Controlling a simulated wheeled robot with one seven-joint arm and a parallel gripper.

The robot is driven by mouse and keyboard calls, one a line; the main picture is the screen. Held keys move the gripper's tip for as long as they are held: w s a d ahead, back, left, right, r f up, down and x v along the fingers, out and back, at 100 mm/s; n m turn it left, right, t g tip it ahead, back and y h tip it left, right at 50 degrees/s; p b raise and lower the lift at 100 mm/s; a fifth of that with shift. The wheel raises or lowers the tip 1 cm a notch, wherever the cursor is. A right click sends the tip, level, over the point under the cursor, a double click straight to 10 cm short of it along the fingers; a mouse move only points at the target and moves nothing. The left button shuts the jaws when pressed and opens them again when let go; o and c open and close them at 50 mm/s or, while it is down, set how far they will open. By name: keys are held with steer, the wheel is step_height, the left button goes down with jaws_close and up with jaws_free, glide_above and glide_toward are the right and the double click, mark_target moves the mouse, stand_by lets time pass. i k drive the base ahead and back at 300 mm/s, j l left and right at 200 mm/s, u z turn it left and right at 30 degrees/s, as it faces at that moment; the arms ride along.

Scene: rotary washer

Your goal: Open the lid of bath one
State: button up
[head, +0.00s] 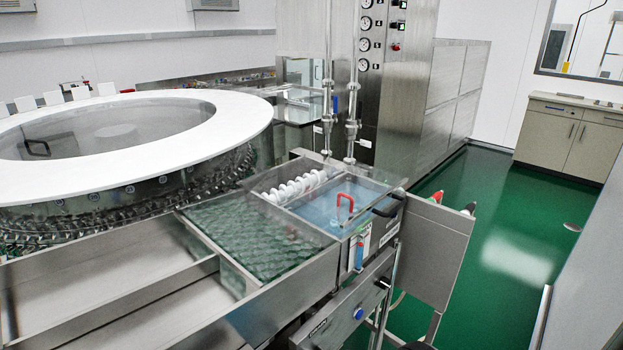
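A rectangular bath with pale blue contents (318,212) is set in the steel bench at the centre of the head view. A red loop handle (345,203) stands over it, on what looks like a clear flat lid lying level across the bath. A black handle (391,205) sticks out at the bath's right end. I see no label that clearly marks which bath is bath one. My gripper is not in view.
A large round washer with a white ring top (235,108) fills the left. A green-patterned clear-topped section (250,240) adjoins the bath, with white coils (296,188) behind.

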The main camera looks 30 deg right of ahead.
mark_target(350, 220)
steer(key=z, duration=1.15)
steer(key=i+l+u, duration=0.1)
steer(key=u, duration=0.3)
steer(key=i+l+u, duration=0.15)
steer(key=u, duration=0.25)
steer(key=i, duration=0.1)
